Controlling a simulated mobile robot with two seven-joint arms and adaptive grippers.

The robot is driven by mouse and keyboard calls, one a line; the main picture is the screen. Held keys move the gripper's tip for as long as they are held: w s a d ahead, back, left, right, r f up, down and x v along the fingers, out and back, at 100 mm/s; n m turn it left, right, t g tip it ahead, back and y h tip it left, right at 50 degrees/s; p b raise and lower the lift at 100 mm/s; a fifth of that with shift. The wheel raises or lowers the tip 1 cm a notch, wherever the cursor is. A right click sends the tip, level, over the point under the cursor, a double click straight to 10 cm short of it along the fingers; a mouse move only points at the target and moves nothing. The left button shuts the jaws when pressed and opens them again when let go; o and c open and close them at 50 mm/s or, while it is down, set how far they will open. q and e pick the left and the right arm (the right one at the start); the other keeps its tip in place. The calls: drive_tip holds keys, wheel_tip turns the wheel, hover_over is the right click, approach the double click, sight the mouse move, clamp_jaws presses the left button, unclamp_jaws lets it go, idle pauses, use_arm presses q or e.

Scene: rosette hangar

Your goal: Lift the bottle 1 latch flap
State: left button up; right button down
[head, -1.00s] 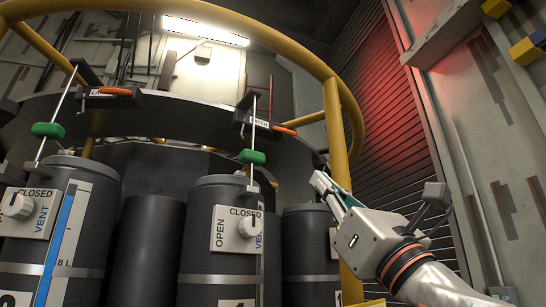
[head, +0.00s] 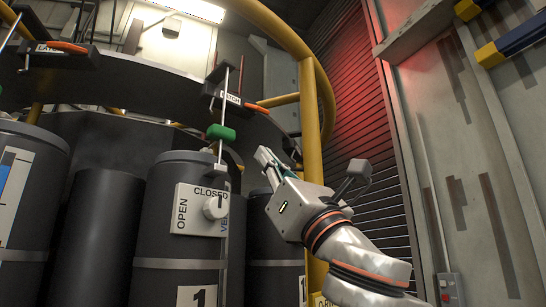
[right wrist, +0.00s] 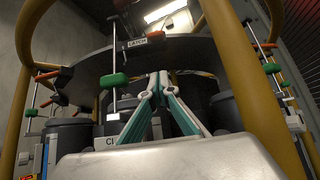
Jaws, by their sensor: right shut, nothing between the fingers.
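Bottle 1 (head: 150,215) is a dark grey cylinder with a white vent plate and a "1" label. Above it, the latch flap (head: 232,98), labelled LATCH with an orange handle (head: 254,107), sits on the dark curved rail. A vertical rod with a green grip (head: 221,132) runs down in front of it. My right gripper (head: 263,156) is shut and empty, below and to the right of the latch. In the right wrist view its fingertips (right wrist: 158,77) are together, below the latch label (right wrist: 140,44) and apart from it. My left gripper is out of view.
A yellow rail post (head: 313,130) stands just behind and right of my right gripper. Another latch (head: 60,47) sits at the left over a neighbouring bottle (head: 28,170). The vent knob (head: 214,207) is on bottle 1's plate. A grey wall (head: 455,130) is at the right.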

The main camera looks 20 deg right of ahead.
sight(256, 109)
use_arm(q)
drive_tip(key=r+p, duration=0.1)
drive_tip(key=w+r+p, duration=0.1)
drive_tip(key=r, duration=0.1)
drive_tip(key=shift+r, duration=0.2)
use_arm(e)
wheel_tip(256, 109, up, 8)
drive_tip(key=w, duration=0.1)
drive_tip(key=shift+w+a, duration=0.35)
drive_tip(key=shift+a, duration=0.05)
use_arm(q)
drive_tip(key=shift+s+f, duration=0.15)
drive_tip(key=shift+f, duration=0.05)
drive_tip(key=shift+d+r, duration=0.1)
use_arm(e)
drive_tip(key=shift+s+a, duration=0.1)
